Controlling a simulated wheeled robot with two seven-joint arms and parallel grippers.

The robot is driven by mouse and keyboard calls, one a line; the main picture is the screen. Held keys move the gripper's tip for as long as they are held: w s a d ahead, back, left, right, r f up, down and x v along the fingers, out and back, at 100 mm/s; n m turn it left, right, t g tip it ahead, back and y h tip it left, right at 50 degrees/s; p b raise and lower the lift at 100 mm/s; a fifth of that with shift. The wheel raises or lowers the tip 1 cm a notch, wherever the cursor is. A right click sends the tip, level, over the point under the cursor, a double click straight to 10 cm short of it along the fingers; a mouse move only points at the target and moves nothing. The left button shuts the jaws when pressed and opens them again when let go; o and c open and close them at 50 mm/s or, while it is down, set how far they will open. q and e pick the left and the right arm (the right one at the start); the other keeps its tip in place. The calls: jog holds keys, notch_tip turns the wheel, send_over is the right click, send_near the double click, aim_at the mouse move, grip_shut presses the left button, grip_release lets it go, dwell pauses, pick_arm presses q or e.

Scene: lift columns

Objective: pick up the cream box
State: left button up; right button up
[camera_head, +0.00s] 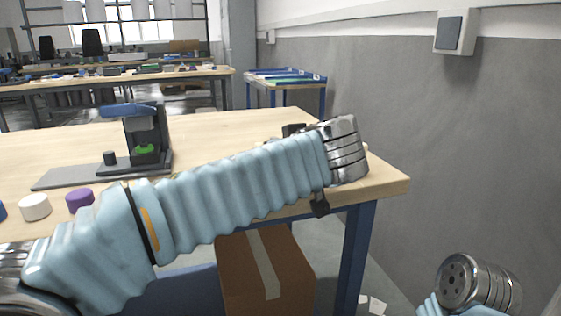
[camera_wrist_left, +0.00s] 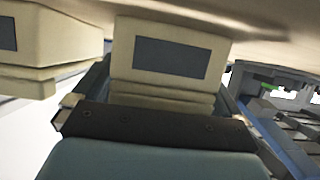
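In the left wrist view a cream box (camera_wrist_left: 170,55) with a dark grey panel stands straight ahead of my left gripper (camera_wrist_left: 165,95). A dark crossbar hides the box's lower part. The gripper's ends lie at either side of the box, but I cannot tell whether they touch it. A second cream box (camera_wrist_left: 45,40) with a grey panel is at the left of that view. In the head view my left arm crosses to the table's right end, and its wrist hides most of the hand. My right arm shows only at the lower right; its gripper is out of the picture.
The wooden table (camera_head: 215,130) bears a dark device (camera_head: 145,130) on a grey base, a white cylinder (camera_head: 36,206) and a purple one (camera_head: 80,200). A brown carton (camera_head: 235,270) stands under the table. A grey wall is at the right, with floor between.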

pick_arm(q)
jog(key=c, duration=1)
